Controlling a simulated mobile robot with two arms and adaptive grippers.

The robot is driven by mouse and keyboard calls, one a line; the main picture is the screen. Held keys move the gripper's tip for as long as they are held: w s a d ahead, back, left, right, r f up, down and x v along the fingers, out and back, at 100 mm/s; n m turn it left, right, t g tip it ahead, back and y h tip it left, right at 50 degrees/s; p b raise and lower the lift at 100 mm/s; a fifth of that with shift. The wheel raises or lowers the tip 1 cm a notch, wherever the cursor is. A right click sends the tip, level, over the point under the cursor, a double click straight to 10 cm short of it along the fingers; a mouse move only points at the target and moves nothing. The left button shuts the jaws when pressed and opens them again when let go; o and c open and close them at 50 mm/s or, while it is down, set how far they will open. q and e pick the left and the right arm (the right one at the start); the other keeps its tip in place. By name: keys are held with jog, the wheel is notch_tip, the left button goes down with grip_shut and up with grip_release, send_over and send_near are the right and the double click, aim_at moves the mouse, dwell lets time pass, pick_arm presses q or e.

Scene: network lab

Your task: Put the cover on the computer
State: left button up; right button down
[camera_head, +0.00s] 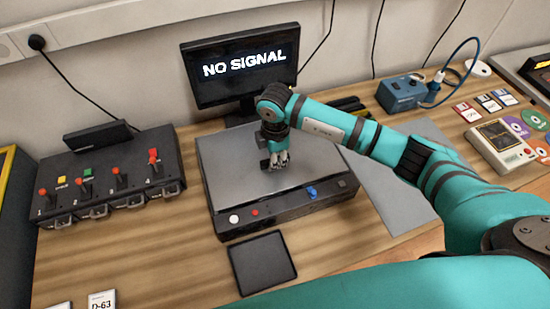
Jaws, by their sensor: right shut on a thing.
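The computer (285,216) is a low, wide dark box in the middle of the table, with a white button, a red button and a blue knob on its front. A flat grey cover (232,165) lies over its top, roughly lined up with the box's edges; I cannot tell whether it is fully seated. My right gripper (275,163) reaches in from the right, points down at the middle of the cover and is shut on it. The gripped part is mostly hidden by the fingers. My left gripper is out of view.
A monitor (241,66) reading "NO SIGNAL" stands behind the computer. A lever panel (110,178) is on the left, a black tray (262,262) in front. A grey sheet (393,198) lies right, under my arm. A blue device (402,94), disks and a meter (500,146) sit farther right.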

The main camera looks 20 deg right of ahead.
jog(key=shift+f, duration=0.4)
dwell(0.3)
jog(key=c, duration=1.3)
grip_release()
jog(key=shift+o, duration=0.6)
jog(key=shift+o, duration=0.8)
jog(key=shift+r, duration=0.15)
jog(key=shift+r+p, duration=2.9)
jog(key=shift+r, duration=1)
